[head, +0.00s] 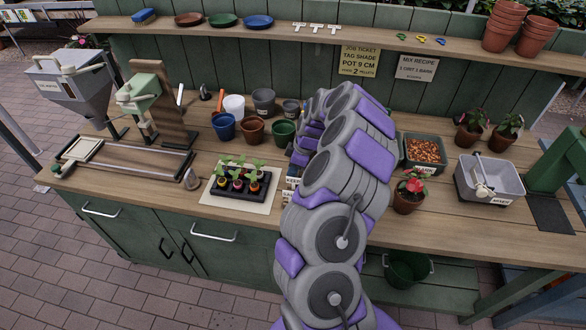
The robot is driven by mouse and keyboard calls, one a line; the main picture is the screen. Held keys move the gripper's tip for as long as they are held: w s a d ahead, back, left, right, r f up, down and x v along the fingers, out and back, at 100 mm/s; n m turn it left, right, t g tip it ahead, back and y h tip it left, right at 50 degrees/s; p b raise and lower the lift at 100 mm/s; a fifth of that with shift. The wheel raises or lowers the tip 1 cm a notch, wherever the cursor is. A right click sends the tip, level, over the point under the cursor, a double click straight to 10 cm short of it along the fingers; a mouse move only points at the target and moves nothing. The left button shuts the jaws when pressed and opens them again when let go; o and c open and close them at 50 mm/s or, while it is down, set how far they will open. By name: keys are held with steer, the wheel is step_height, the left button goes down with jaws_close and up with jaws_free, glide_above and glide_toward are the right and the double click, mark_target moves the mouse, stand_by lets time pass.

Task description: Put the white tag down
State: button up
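Three white T-shaped tags (316,28) lie in a row on the upper shelf. I see no white tag at my gripper (300,156). My arm rises from the bottom across the middle of the bench and bends down at its far end. The end of the arm is low over the bench, right of the green pot (284,132). My own arm links hide most of it, so I cannot tell what the fingers hold. Small white labels (292,182) with dark lettering show partly at the left edge of my arm.
A black seedling tray (244,190) stands on a pale mat left of my arm. Blue, brown and grey pots stand behind it. A bin of brown pellets (424,151), a red-flowered pot (409,193) and a grey tub (489,172) stand to the right. Bare wood runs along the front edge.

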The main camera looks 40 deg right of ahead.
steer(key=o, duration=0.4)
steer(key=shift+r, duration=0.1)
